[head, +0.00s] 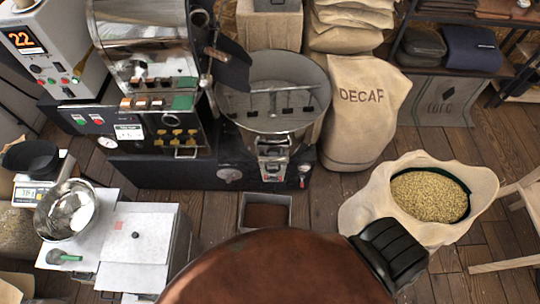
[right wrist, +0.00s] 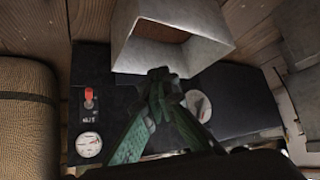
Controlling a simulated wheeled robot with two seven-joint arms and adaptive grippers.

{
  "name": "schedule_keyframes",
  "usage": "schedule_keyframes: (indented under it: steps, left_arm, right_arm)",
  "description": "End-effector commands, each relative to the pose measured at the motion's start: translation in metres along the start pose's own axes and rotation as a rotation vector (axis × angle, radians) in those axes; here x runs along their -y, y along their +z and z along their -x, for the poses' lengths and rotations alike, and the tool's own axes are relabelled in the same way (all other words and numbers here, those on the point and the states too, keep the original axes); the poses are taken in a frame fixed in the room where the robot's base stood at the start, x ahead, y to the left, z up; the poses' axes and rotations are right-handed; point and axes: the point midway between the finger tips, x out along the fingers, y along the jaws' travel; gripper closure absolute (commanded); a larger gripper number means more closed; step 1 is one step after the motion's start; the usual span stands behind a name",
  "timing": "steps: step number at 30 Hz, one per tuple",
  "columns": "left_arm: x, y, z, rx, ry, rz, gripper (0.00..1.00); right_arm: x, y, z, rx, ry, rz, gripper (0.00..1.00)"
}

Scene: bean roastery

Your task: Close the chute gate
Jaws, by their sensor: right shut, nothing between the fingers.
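The metal discharge chute with its gate (head: 273,160) is on the front of the round cooling tray (head: 272,95) in the head view. I cannot tell from here how far the gate is open. My right gripper (right wrist: 158,75) shows in the right wrist view with its green fingers together and nothing between them. It is in front of the dark machine base, and its tips overlap the edge of the grey bin. The chute is not clearly seen in that view. My right gripper does not show in the head view, and my left gripper is in neither view.
The grey bin (head: 265,212) with brown contents stands on the floor below the chute. A red switch (right wrist: 88,98) and gauge (right wrist: 88,145) are on the base. The DECAF sack (head: 365,110) stands right of the tray, an open bean sack (head: 360,213) nearer.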

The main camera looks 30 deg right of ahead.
Motion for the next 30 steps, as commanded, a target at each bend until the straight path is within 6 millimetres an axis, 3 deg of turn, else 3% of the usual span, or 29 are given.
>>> schedule_keyframes:
  steps: [1, 3, 6, 9, 12, 16, 21, 30]
  left_arm:
    - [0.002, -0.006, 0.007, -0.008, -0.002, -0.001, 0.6]
    - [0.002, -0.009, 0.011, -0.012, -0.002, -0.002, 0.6]
    - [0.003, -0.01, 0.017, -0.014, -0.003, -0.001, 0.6]
    - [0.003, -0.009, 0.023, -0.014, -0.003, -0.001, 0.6]
    - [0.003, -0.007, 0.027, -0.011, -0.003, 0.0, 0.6]
    - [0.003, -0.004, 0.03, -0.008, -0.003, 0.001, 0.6]
    - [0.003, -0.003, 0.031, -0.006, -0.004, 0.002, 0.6]
    - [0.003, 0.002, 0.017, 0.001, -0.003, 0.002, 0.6]
  right_arm:
    - [-0.004, -0.069, -0.004, -0.14, 0.042, -0.017, 1.0]
    - [-0.014, -0.147, -0.001, -0.298, 0.119, -0.044, 1.0]
    - [-0.03, -0.242, 0.018, -0.469, 0.248, -0.104, 1.0]
    - [-0.043, -0.311, 0.043, -0.561, 0.367, -0.179, 1.0]
    - [-0.05, -0.355, 0.065, -0.587, 0.452, -0.25, 1.0]
    - [-0.05, -0.387, 0.084, -0.573, 0.507, -0.316, 1.0]
    - [-0.048, -0.4, 0.091, -0.549, 0.525, -0.348, 1.0]
    - [-0.072, -0.416, 0.058, -0.546, 0.527, -0.347, 1.0]
